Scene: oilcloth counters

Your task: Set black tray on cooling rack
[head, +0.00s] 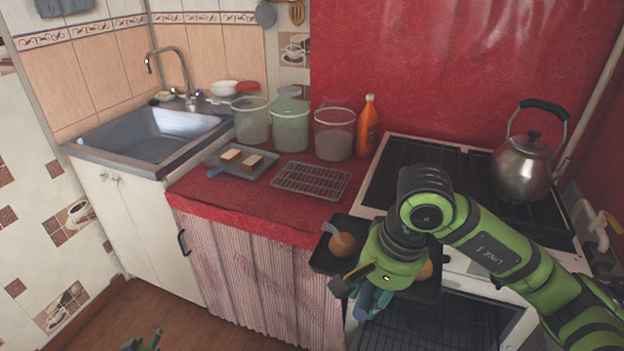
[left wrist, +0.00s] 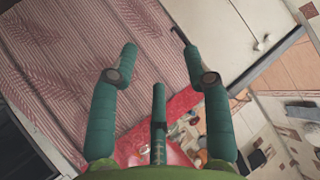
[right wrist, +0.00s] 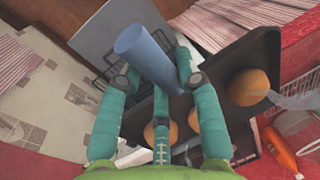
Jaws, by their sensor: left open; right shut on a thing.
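The black tray (head: 320,259) hangs level in front of the counter and stove, with round brown buns (head: 343,244) on it. My right gripper (head: 360,295) is at its near side; my arm hides part of it. In the right wrist view the fingers close around a blue cylindrical piece (right wrist: 145,52) at the tray's edge, seemingly its handle. The cooling rack (head: 312,180), a silver wire grid, lies empty on the red counter, behind the tray. My left gripper (head: 142,343) is low at the bottom edge, open and empty, as the left wrist view (left wrist: 160,72) shows.
A grey tray (head: 240,172) with two pale pieces sits left of the rack. Clear jars (head: 335,133) and an orange bottle (head: 367,125) stand behind it. A kettle (head: 523,165) is on the stove (head: 400,165). The red counter front (head: 250,225) is clear.

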